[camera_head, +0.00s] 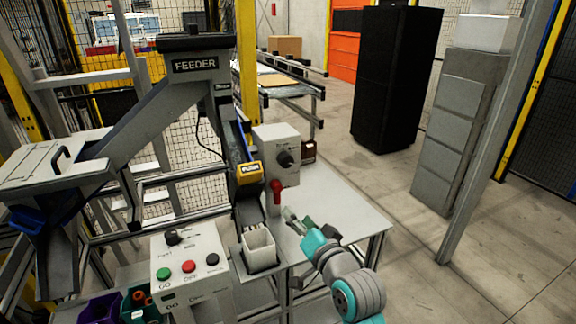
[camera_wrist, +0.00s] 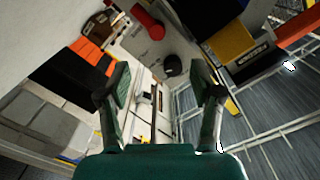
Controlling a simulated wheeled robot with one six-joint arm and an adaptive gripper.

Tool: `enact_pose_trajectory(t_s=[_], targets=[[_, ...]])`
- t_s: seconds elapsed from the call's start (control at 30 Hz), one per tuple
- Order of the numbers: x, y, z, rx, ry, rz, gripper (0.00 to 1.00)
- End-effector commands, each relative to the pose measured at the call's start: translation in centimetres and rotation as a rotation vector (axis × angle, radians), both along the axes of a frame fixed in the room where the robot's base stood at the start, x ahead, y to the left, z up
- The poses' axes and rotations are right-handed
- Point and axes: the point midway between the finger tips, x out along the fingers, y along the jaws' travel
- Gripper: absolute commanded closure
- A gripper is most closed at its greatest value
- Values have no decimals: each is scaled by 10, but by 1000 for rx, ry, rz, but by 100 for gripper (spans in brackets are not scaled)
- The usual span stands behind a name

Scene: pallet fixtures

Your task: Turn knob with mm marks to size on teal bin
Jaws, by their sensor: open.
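A grey box (camera_head: 270,145) on the white table carries a black knob (camera_head: 285,159) with a red handle (camera_head: 277,190) below it. The knob also shows in the wrist view (camera_wrist: 172,66), beyond and between my fingertips and apart from them. Its marks are too small to read. Another black knob (camera_head: 172,238) sits on the white control panel. A teal bin (camera_head: 152,314) stands at the bottom left, partly cut off, with orange parts in or beside it. My gripper (camera_head: 292,218) is open and empty, in front of the grey box; its fingers frame the wrist view (camera_wrist: 163,90).
The control panel (camera_head: 205,262) has green, red and black buttons. A white open container (camera_head: 259,250) stands between it and my gripper, under the feeder chute (camera_head: 245,195). A purple bin (camera_head: 100,308) is left of the teal one. The table's right part (camera_head: 350,210) is clear.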

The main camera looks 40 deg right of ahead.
Motion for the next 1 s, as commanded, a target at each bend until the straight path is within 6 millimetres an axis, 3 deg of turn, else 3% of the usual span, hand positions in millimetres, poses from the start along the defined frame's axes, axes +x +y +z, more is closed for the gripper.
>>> enact_pose_trajectory(t_s=[0.03,0.1,0.3,0.57,1.0], targets=[[6,-10,18,7,-19,-6,35],[12,-21,36,22,-30,-11,35],[19,-38,67,49,-49,-16,35],[33,-44,73,56,-51,-16,35],[103,-64,73,55,-51,-16,35]])
